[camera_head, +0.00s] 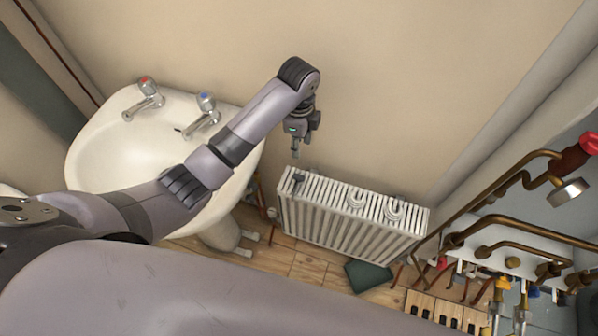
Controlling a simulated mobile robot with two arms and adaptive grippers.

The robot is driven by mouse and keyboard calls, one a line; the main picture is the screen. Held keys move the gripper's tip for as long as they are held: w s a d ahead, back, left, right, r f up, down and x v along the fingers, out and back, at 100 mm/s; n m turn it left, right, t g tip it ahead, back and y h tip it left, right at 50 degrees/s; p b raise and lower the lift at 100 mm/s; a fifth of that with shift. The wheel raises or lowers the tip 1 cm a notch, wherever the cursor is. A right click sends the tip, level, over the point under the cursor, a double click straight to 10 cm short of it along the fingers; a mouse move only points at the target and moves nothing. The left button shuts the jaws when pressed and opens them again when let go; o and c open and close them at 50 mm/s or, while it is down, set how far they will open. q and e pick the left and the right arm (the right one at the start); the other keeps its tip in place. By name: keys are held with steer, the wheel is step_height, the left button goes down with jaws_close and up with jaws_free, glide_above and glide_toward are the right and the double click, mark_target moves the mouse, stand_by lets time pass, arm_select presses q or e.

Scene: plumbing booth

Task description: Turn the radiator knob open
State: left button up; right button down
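The white ribbed radiator (345,228) stands low against the wall, right of the sink. Small fittings show at its lower left side, but I cannot tell clearly which part is the knob. My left arm reaches across the sink, and my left gripper (295,153) points down just above the radiator's top left end. The fingertips look close together, small and partly edge-on, so whether they are open or shut is unclear. I see no object in them. My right gripper is out of the picture.
A white sink (100,150) with two taps is at the left, partly behind my arm. Two round pale things (394,209) are on the radiator's top. Copper pipes (520,228) and valves crowd the right. A dark green object (368,276) lies on the wooden floor.

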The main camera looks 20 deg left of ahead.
mark_target(299, 176)
arm_select(q)
step_height(299, 176, down, 17)
steer(key=shift+w+a+f+b, duration=0.1)
steer(key=shift+b, duration=0.3)
jaws_close()
stand_by(0.6)
